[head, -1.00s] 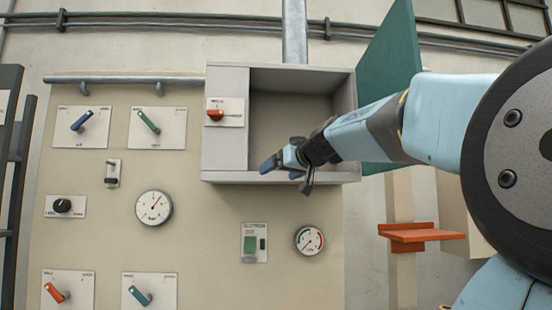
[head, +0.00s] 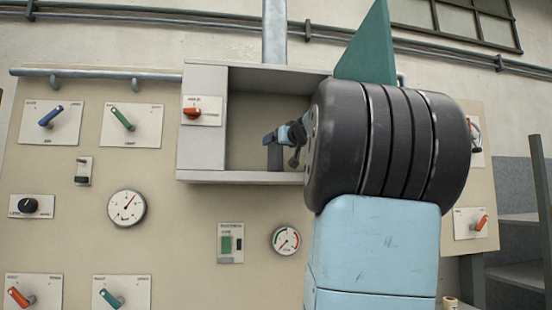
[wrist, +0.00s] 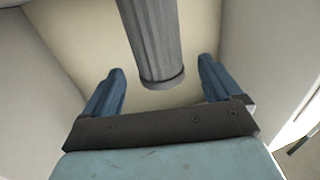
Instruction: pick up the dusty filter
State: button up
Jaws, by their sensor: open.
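The dusty filter is a grey ribbed cylinder. In the wrist view the filter (wrist: 150,38) comes in from the top edge, and its rounded lower end lies between my two blue fingers with a gap on each side. My gripper (wrist: 162,72) is open and does not hold it. In the head view my gripper (head: 280,150) is inside the open wall cabinet (head: 207,137). A dark grey upright piece just below the fingers looks like the filter (head: 274,160), partly hidden. My own arm covers the cabinet's right side.
The cabinet's walls and bottom lip surround my gripper. Its green door (head: 370,50) stands open at the right, partly behind my arm. An orange switch (head: 192,113) is on the cabinet's left front. A gauge (head: 286,240) and a green rocker switch (head: 226,244) sit below.

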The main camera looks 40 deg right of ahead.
jog(key=x, duration=0.5)
jog(key=shift+w+d+r, duration=0.1)
jog(key=shift+w+r, duration=0.1)
jog(key=shift+w, duration=0.15)
jog(key=c, duration=1.2)
